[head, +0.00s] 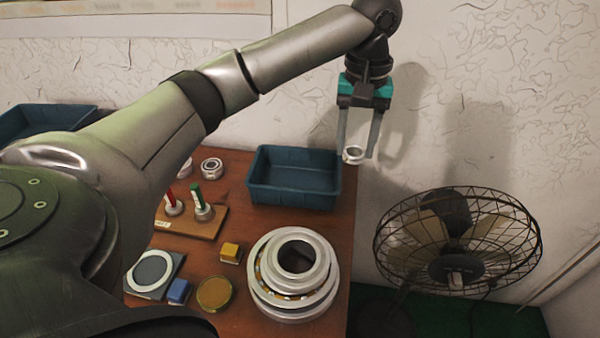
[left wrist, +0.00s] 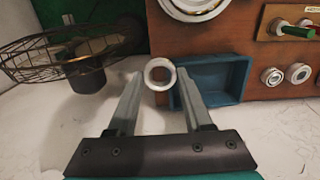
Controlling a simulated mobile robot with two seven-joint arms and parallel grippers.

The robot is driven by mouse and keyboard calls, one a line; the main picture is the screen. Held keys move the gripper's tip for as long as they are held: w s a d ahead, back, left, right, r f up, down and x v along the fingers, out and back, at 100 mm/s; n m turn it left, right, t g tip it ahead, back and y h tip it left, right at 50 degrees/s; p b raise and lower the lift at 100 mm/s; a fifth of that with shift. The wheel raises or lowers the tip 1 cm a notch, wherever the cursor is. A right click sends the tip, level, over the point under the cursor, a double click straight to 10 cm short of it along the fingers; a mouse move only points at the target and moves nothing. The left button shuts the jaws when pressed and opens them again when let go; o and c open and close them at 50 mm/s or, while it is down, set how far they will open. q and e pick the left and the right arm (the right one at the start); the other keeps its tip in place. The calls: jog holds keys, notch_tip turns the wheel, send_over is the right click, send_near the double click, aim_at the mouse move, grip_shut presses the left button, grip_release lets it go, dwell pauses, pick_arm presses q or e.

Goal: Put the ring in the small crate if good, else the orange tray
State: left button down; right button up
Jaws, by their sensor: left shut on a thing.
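My left gripper (head: 357,152) hangs at the right of the head view, fingers down, with a small pale metal ring (head: 353,155) between its fingertips. The same ring shows face-on in the left wrist view (left wrist: 148,76), its hole open. A blue crate (head: 292,196) stands at the table's back right corner, just left of the held ring; it looks empty. It also shows in the left wrist view (left wrist: 247,82). Another blue crate (head: 45,119) is at the far left, partly hidden by my arm. I see no orange tray. My right gripper is out of view.
The wooden table (head: 232,292) holds a large stacked bearing (head: 320,290), a board with red and green handled pins (head: 190,220), small blocks, a round tin and other rings (head: 211,166). A caged fan (head: 458,240) stands right of the table. A wall is behind.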

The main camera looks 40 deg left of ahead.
pick_arm(q)
jog(key=w+a+n, duration=0.3)
jog(key=a+n, duration=0.2)
jog(key=a, duration=0.4)
jog(key=n+b, duration=0.1)
jog(key=n, duration=0.3)
send_over(295, 184)
jog(key=s+d, duration=0.2)
jog(key=s, duration=0.1)
notch_tip(295, 184, down, 3)
notch_tip(295, 184, down, 14)
jog(key=b, duration=0.3)
jog(key=shift+w+f+b, duration=0.1)
jog(key=shift+w+b, duration=0.05)
jog(key=shift+b, duration=0.2)
jog(key=shift+f, duration=0.6)
notch_tip(295, 184, down, 5)
jog(key=shift+r+b, duration=0.1)
jog(key=shift+b, duration=0.9)
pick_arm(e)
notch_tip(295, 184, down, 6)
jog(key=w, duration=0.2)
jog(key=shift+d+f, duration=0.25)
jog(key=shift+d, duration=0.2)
pick_arm(q)
jog(key=shift+d+f, duration=0.1)
jog(key=shift+f, duration=0.1)
